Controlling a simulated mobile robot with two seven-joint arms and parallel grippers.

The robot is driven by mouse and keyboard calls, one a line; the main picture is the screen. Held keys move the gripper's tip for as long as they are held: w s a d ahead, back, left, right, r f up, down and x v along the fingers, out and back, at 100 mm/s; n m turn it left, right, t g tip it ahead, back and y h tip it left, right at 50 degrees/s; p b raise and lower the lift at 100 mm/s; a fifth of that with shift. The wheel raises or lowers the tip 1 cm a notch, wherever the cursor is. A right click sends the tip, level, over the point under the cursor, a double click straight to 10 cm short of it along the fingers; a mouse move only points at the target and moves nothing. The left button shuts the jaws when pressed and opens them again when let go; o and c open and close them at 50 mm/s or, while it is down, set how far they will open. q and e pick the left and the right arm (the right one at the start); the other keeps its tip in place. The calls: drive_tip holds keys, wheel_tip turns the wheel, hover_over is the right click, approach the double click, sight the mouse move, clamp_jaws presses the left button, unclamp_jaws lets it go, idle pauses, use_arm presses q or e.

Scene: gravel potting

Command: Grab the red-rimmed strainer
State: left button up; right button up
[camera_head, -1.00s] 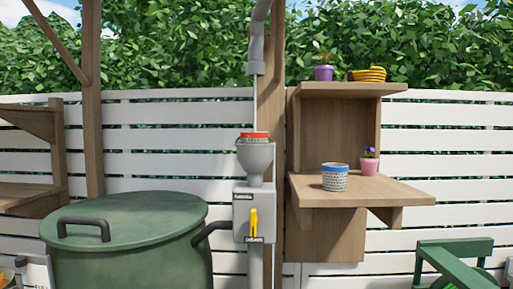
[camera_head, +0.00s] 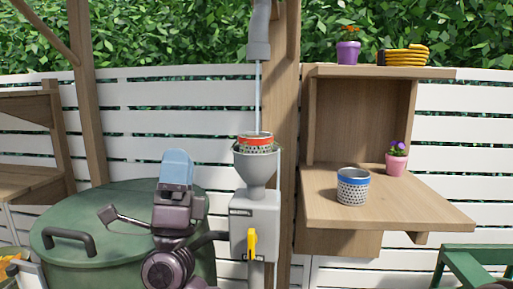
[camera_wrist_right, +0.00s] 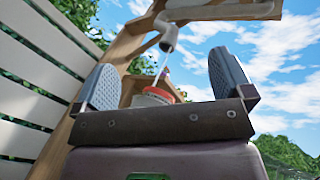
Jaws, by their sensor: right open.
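The red-rimmed strainer (camera_head: 255,147) sits in the grey funnel (camera_head: 256,170) on top of the grey box, with a thin stream from the pipe falling into it. It also shows in the right wrist view (camera_wrist_right: 157,97), partly hidden behind the gripper's base, between the two fingers. My right gripper (camera_head: 176,165) is raised to the left of the strainer, in front of the green lid, apart from it. In the right wrist view its fingers (camera_wrist_right: 165,80) are spread and empty. My left gripper is not in view.
A blue-rimmed strainer (camera_head: 353,187) and a pink flowerpot (camera_head: 396,162) stand on the wooden shelf (camera_head: 430,212) at right. The grey box has a yellow lever (camera_head: 252,243). The overhead pipe (camera_head: 259,35) ends above the strainer. A green lidded barrel (camera_head: 125,200) stands at left.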

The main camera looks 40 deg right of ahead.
sight(242, 138)
drive_tip(key=d+r+m+g+y, duration=0.1)
drive_tip(key=d+m+g+y, duration=0.1)
drive_tip(key=m+g, duration=0.4)
drive_tip(key=s+d+r+m+g+y+p, duration=0.1)
drive_tip(key=d+m+g+y, duration=0.1)
drive_tip(key=m+g, duration=0.5)
drive_tip(key=s+d+r+m+g+y, duration=0.1)
drive_tip(key=d+r+m+g+y, duration=0.1)
drive_tip(key=m+g, duration=0.5)
drive_tip(key=shift+d+m+y+p, duration=0.35)
drive_tip(key=shift+d+m+y, duration=0.2)
drive_tip(key=shift+m, duration=0.75)
drive_tip(key=shift+d, duration=0.55)
drive_tip(key=d, duration=0.1)
drive_tip(key=s+d+p, duration=0.1)
drive_tip(key=d, duration=0.1)
drive_tip(key=d+p, duration=0.1)
drive_tip(key=shift+s+d+f, duration=0.1)
drive_tip(key=shift+s+d, duration=0.15)
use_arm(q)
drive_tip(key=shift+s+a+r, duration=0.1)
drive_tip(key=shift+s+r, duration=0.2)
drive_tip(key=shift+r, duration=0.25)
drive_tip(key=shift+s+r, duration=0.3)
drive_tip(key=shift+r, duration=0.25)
use_arm(e)
drive_tip(key=shift+d, duration=0.25)
